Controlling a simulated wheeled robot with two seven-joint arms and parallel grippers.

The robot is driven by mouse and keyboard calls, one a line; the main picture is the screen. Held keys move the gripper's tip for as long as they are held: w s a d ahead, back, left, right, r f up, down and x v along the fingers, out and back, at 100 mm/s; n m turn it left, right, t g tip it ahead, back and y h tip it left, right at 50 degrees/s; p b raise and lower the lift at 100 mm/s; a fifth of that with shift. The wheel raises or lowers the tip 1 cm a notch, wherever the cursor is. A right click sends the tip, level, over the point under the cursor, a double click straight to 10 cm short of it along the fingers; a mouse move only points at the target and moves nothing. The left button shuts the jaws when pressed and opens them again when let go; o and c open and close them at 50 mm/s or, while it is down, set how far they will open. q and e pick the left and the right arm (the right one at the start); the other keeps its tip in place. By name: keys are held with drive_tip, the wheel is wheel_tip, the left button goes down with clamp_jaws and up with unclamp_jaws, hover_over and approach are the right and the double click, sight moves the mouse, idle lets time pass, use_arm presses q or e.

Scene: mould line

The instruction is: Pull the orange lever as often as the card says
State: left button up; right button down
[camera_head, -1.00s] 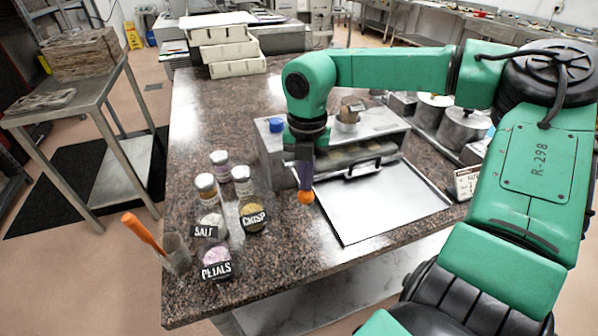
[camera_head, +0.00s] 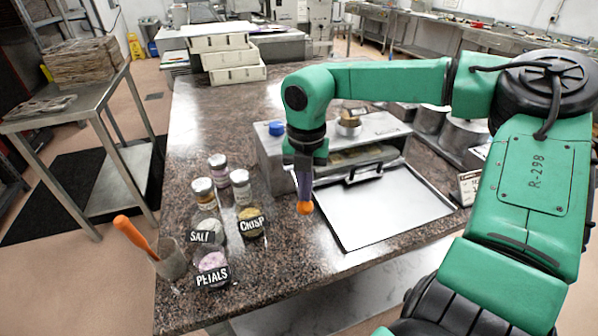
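The orange lever's round knob (camera_head: 305,208) shows at the front left corner of the grey metal machine (camera_head: 270,160). My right gripper (camera_head: 304,192) points down onto it from above. Its narrow fingers look closed on the lever, with the knob showing just below the fingertips. The fingers and wrist hide the rest of the lever. The small card (camera_head: 470,187) stands at the right end of the tray, and its writing is too small to read. My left gripper is not in view.
A shiny tray (camera_head: 385,212) lies before the machine. Left of the lever stand several jars, including salt (camera_head: 205,237), petals (camera_head: 212,276) and crisp (camera_head: 251,224). A cup (camera_head: 171,262) holds an orange-handled tool (camera_head: 134,236). White bins (camera_head: 236,73) stand at the back.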

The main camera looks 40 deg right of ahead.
wheel_tip(320, 180, up, 13)
drive_tip(key=p, duration=0.8)
drive_tip(key=shift+f, duration=0.1)
idle(0.7)
